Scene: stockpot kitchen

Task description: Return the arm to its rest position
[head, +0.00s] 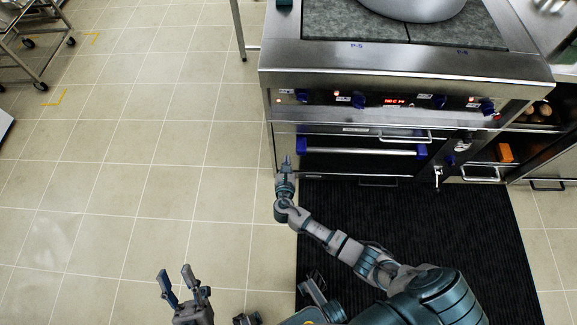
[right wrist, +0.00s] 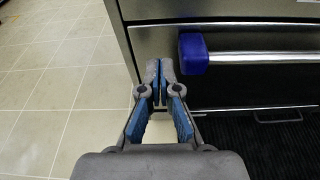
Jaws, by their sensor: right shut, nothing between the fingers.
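My right gripper (head: 286,163) is shut and empty in the head view, just in front of the left end of the stove's oven front. In the right wrist view the right gripper (right wrist: 159,70) has its fingertips together, pointing at the lower left panel of the stove, to the left of a blue handle end (right wrist: 193,54). I cannot tell if the tips touch the panel. My right arm (head: 345,248) reaches out from the lower right. My left gripper (head: 175,278) is open and empty at the bottom, over the tiled floor.
The steel stove (head: 400,75) stands ahead with a large pot (head: 415,8) on top. Its oven handle (head: 360,151) has blue ends. A black mat (head: 430,240) lies before it. A wheeled rack (head: 25,40) is at the far left. The tiled floor (head: 120,170) between is clear.

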